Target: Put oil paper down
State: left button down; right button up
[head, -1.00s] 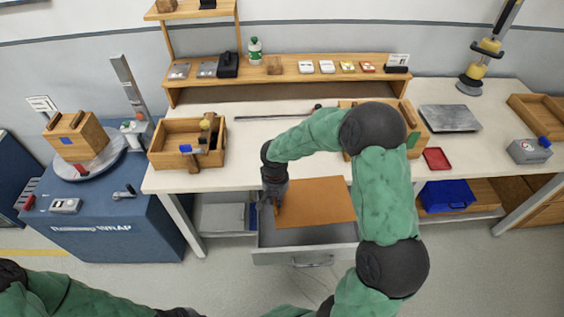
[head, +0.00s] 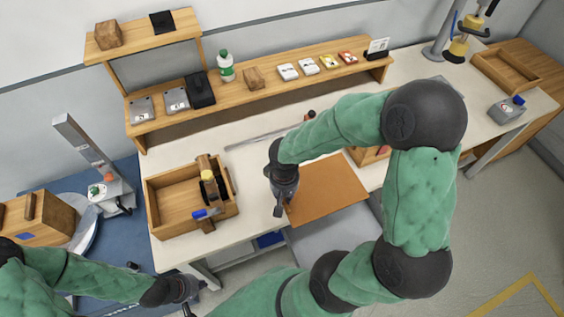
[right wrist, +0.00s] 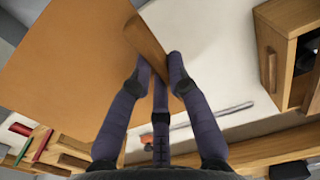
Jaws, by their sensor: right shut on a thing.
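The oil paper is a flat orange-brown sheet (head: 328,190). Whether the sheet touches the table is unclear. My left gripper (head: 188,293) is low at the left, in front of the table; its fingers are too small to read.
A wooden box (head: 176,207) with tools stands left of the paper. A shelf (head: 285,92) with a green-capped bottle (head: 226,68) and small boxes runs along the back. A rod lies on the white tabletop (head: 245,180). My right arm hides the table's right middle.

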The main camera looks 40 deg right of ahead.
jog(key=w+f, duration=0.1)
jog(key=w, duration=0.1)
jog(key=w+d+f, duration=0.1)
jog(key=w, duration=0.2)
jog(key=w+f, duration=0.2)
jog(key=w, duration=0.1)
jog(key=shift+d+b, duration=0.15)
jog(key=shift+b, duration=0.2)
send_over(268, 186)
jog(key=f, duration=0.3)
jog(key=s+f, duration=0.1)
jog(key=f, duration=0.1)
jog(key=shift+b, duration=0.4)
jog(key=shift+w+f, duration=0.4)
notch_tip(268, 186, down, 3)
jog(key=shift+w+f+b, duration=0.1)
jog(key=shift+b, duration=0.2)
